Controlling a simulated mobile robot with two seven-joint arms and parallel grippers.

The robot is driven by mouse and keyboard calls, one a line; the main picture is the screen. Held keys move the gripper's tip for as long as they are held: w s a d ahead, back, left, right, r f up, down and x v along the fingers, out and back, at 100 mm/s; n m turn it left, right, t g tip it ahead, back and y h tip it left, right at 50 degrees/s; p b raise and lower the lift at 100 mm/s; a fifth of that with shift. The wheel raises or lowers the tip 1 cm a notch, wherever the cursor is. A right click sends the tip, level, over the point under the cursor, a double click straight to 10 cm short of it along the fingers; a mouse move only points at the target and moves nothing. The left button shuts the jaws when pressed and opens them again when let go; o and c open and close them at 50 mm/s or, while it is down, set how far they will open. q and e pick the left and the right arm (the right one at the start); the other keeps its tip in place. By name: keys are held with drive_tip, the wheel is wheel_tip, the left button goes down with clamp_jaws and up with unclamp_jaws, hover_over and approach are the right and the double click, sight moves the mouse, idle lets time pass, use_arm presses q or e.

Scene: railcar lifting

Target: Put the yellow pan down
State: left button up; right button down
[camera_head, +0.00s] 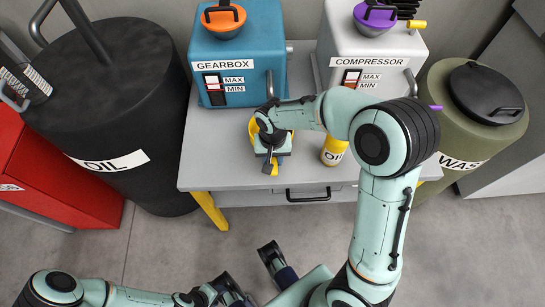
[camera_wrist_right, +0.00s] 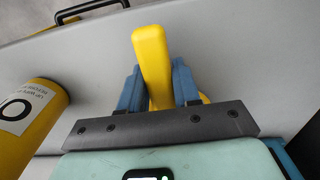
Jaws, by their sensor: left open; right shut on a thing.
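The yellow pan (camera_head: 254,131) is over the front middle of the grey table, mostly hidden by my right wrist. Its yellow handle (camera_wrist_right: 152,62) stands out between blue fingers in the right wrist view. My right gripper (camera_head: 272,158) is shut on this handle; it also shows in the right wrist view (camera_wrist_right: 157,88). I cannot tell whether the pan touches the table top. My left gripper (camera_head: 250,270) is open and empty, low in front of the table, above the floor.
A yellow oil bottle (camera_head: 334,151) stands on the table (camera_head: 222,160) just right of the pan. The blue gearbox (camera_head: 238,60) and grey compressor (camera_head: 370,45) stand behind. A black oil barrel (camera_head: 110,110) is left, a green waste barrel (camera_head: 440,100) right. The table's front left is clear.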

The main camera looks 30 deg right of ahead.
use_arm(q)
drive_tip(key=shift+f, duration=0.1)
use_arm(e)
drive_tip(key=shift+f, duration=0.1)
drive_tip(key=c, duration=0.8)
unclamp_jaws()
use_arm(q)
drive_tip(key=r+p, duration=0.1)
drive_tip(key=s+r+p, duration=0.1)
drive_tip(key=shift+r+p, duration=0.2)
drive_tip(key=shift+p, duration=0.2)
use_arm(e)
wheel_tip(320, 180, up, 12)
use_arm(q)
drive_tip(key=shift+s, duration=0.1)
